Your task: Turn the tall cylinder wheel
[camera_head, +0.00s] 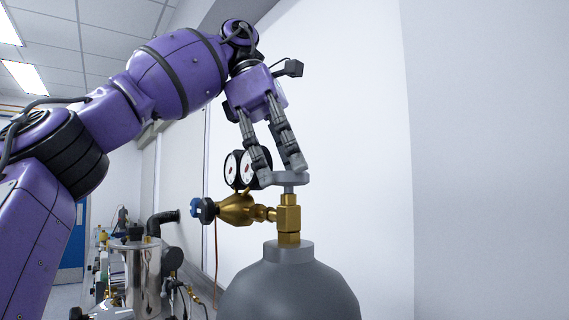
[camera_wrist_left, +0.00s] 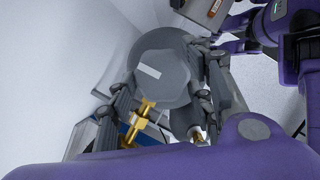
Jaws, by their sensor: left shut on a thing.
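The tall grey cylinder (camera_head: 288,292) stands upright at the bottom middle of the head view. A brass valve (camera_head: 289,218) rises from its neck, with a flat grey wheel (camera_head: 289,179) on top. My left gripper (camera_head: 281,168) reaches down from above, its fingers at the wheel's two sides, shut on it. In the left wrist view, a grey disc with a pale patch, apparently the wheel (camera_wrist_left: 165,75), lies between the fingers of the left gripper (camera_wrist_left: 160,98). Brass fittings (camera_wrist_left: 140,122) show below it. The right gripper is not in view.
A brass regulator (camera_head: 238,209) with a blue knob (camera_head: 204,209) sticks out left of the valve. Two round gauges (camera_head: 240,169) stand close beside my left fingers. A shiny metal vessel (camera_head: 143,270) and other equipment stand at the lower left. A white wall (camera_head: 350,130) is behind.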

